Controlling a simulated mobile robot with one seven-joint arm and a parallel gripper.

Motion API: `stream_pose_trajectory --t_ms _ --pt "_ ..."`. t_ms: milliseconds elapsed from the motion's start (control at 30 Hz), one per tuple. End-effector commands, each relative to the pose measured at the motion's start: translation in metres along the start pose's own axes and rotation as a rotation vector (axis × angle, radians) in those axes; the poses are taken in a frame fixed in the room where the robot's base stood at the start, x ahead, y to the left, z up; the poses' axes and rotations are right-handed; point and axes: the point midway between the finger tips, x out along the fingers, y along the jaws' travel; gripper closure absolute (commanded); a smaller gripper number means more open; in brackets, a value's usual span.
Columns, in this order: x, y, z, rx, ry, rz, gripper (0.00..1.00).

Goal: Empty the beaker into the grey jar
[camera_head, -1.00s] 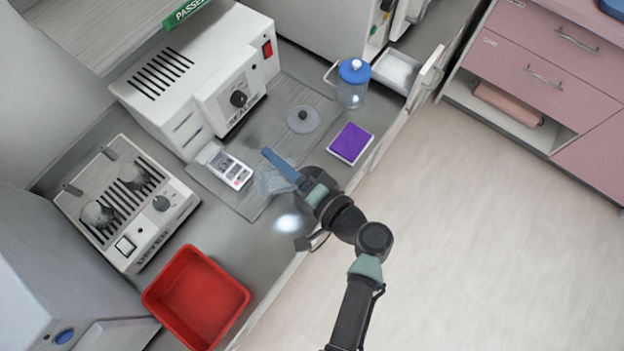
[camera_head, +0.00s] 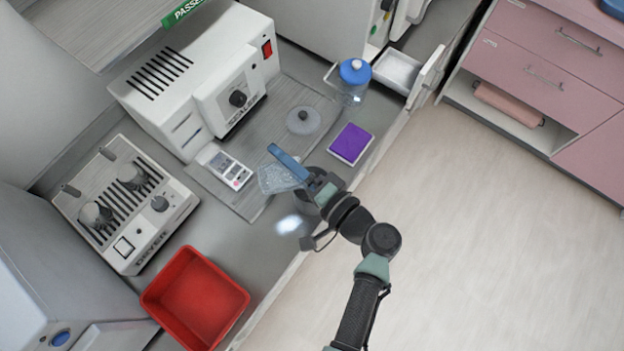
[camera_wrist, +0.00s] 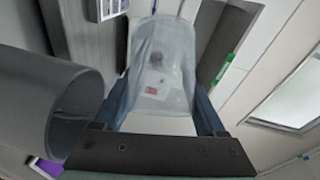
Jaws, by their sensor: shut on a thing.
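My gripper (camera_head: 297,172) is shut on the clear beaker (camera_head: 277,179), above the counter near its front edge. In the wrist view the beaker (camera_wrist: 160,75) is between the blue fingers and appears strongly tilted. Its exact tilt and how much it holds are unclear. The grey jar (camera_wrist: 45,110) is close beside the beaker in the wrist view, with its open mouth showing. In the head view the jar (camera_head: 308,206) is largely hidden under my gripper. A grey lid with a knob (camera_head: 303,121) lies on the board behind.
A purple pad (camera_head: 351,143) and a blue-lidded glass jar (camera_head: 354,82) stand to the right. A white keypad device (camera_head: 224,167) is left of the beaker. A red bin (camera_head: 196,298) sits at the front left. A sealer (camera_head: 195,80) and dryer (camera_head: 127,204) stand behind. A drawer (camera_head: 398,72) is open.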

Motion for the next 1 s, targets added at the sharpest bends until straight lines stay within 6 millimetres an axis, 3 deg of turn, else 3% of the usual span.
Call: stream_pose_trajectory --t_ms 1000 --pt "0.0007 -0.0028 -0.0019 0.098 0.0 -0.073 0.86"
